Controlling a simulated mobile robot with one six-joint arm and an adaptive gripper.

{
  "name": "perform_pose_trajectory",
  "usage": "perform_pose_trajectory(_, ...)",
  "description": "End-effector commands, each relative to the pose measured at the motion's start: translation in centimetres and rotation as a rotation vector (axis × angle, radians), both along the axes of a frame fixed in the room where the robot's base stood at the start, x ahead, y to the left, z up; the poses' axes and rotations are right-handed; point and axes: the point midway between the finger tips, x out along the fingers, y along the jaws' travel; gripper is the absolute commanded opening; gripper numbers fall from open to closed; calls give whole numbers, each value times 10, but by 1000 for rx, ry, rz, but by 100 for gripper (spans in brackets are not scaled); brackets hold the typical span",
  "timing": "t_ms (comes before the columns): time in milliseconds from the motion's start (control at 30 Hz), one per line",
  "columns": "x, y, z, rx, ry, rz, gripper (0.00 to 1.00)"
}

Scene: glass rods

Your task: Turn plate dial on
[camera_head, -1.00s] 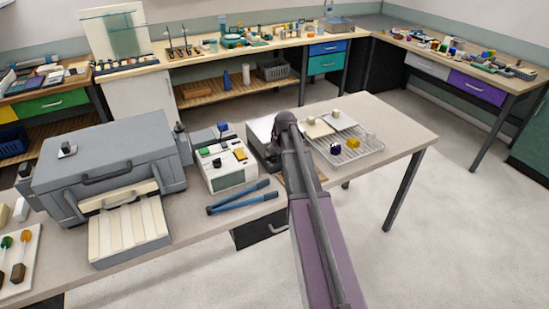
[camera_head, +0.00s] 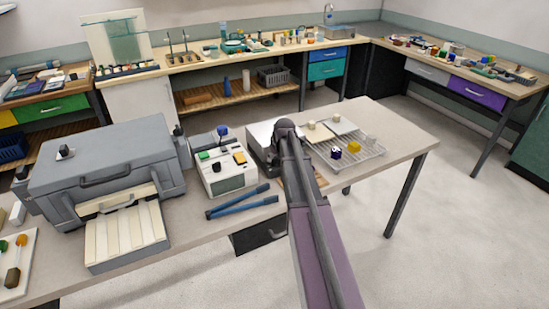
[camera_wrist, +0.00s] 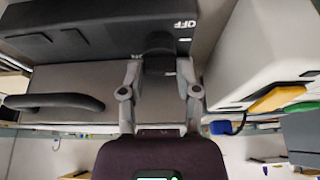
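The hot plate (camera_head: 260,132), with a pale top, stands on the front bench and is partly hidden by my arm. In the wrist view its dark front (camera_wrist: 85,38) carries an "OFF" label beside a black dial (camera_wrist: 158,62). My gripper (camera_wrist: 160,70) has one finger on each side of the dial, very close to it. Whether the fingers touch the dial cannot be made out. In the head view my arm (camera_head: 318,225) reaches to the plate's front, and the gripper and dial are hidden.
A white box (camera_head: 222,178) with colored buttons stands just left of the plate; it is close beside my gripper in the wrist view (camera_wrist: 255,55). Blue-handled tongs (camera_head: 243,203) lie in front of it. A wire rack (camera_head: 362,160) is at right, a large grey case (camera_head: 105,165) at left.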

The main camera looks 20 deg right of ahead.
Motion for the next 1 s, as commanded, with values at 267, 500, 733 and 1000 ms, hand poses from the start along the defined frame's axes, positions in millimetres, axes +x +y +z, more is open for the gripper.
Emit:
perform_pose_trajectory(267, 0, 0, 0, 0, 1, -6, 0)
perform_pose_trajectory(500, -1, 0, 0, 0, 2, -62, 0)
perform_pose_trajectory(733, 0, 2, 0, -1, 1, -186, 0)
perform_pose_trajectory(1000, 0, 3, 0, 0, 1, -386, 0)
